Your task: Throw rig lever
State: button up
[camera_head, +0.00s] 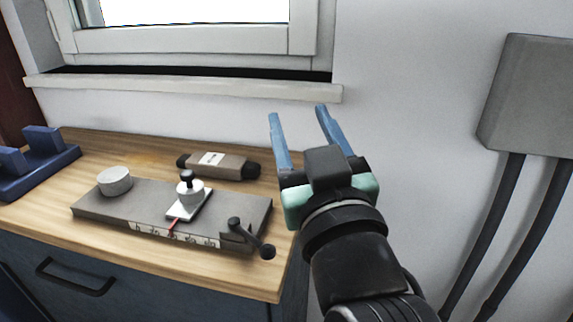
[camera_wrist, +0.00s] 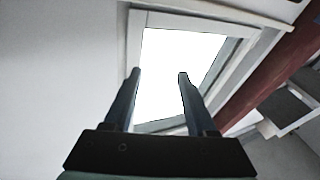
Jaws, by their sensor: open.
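The rig is a flat grey plate (camera_head: 130,212) on the wooden worktop, with a scale along its front edge. A small dark crank-like lever (camera_head: 252,238) with a round knob sits at its right front end. A white slider block (camera_head: 188,205) with a black-topped knob and a red pointer sits near the plate's middle. My gripper (camera_head: 297,110) is open and empty, raised above and right of the rig, fingers pointing up toward the window. In the wrist view the gripper (camera_wrist: 159,75) shows both blue fingers apart with nothing between them; the rig is not in that view.
A round grey cylinder (camera_head: 115,181) stands at the plate's left end. A brown and black device (camera_head: 218,165) lies behind the rig. A blue holder (camera_head: 42,160) stands at far left. A grey wall box (camera_head: 528,95) with dark pipes is at right. The window sill (camera_head: 190,87) runs behind.

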jog(key=d+f+g+y+p, duration=0.25)
jog(key=f+g+p, duration=0.2)
jog(key=f, duration=0.45)
jog(key=n+g+y+p, duration=0.2)
jog(key=n+y+p, duration=0.1)
jog(key=y+p, duration=0.5)
send_near(274, 255)
jog(key=shift+h, duration=0.45)
jog(key=x, duration=0.4)
jog(key=p+x, duration=0.1)
jog(key=x, duration=0.7)
jog(key=shift+a+r+p, duration=0.25)
jog(key=shift+a+p, duration=0.1)
jog(key=shift+p, duration=0.05)
jog(key=shift+c, duration=0.4)
grip_shut()
